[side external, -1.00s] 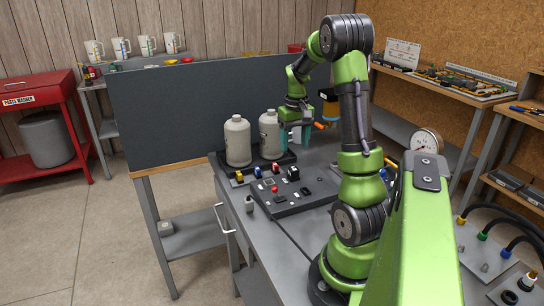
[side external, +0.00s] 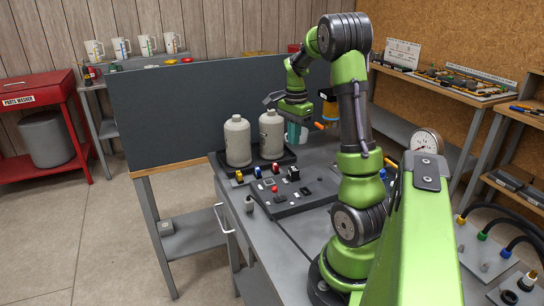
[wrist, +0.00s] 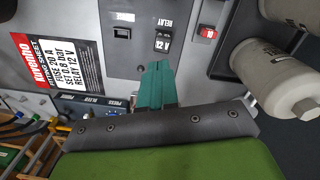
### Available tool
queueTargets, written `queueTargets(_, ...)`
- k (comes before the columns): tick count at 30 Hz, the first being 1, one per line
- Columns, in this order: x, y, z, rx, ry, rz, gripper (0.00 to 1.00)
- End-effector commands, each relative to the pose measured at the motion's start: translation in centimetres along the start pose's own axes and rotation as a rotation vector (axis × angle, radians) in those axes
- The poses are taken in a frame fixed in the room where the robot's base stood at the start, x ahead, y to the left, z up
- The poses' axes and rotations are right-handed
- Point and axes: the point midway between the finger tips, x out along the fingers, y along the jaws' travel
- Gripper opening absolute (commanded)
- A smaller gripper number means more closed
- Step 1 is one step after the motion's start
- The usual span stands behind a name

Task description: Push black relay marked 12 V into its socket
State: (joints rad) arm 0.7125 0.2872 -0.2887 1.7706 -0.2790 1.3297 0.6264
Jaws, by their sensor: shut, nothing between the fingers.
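The black relay marked 12 V (wrist: 163,43) stands on the grey panel (wrist: 122,62) under the word RELAY in the wrist view. It is the black block (side external: 293,173) near the panel's back in the side view. How deep it sits in its socket I cannot tell. My gripper (wrist: 157,68) has its teal fingers shut together and empty. Their tips appear just below the relay in the wrist picture, apart from it. In the side view my gripper (side external: 297,141) hangs above and behind the panel; the tips are hard to make out.
Two pale bottles (side external: 238,142) (side external: 271,134) stand in a black tray close to my gripper.

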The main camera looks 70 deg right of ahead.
Motion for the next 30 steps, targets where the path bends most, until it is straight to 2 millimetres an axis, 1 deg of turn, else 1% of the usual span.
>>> queueTargets(1,0.4,0.1,0.0,0.136,0.000,0.001,0.00)
queueTargets(3,0.8,0.1,0.0,0.340,0.001,0.000,0.00)
queueTargets(9,1.7,0.1,-0.3,0.895,0.004,-0.012,0.00)
queueTargets(12,1.9,0.1,-0.4,1.112,0.003,-0.020,0.00)
queueTargets(15,1.9,0.0,-0.5,1.260,0.001,-0.029,0.00)
queueTargets(18,1.9,-0.1,-0.5,1.343,0.000,-0.033,0.00)
queueTargets(23,2.7,-0.1,-0.6,1.374,0.001,-0.031,0.00)
queueTargets(30,5.5,-0.1,-0.6,1.372,0.001,-0.029,0.00)
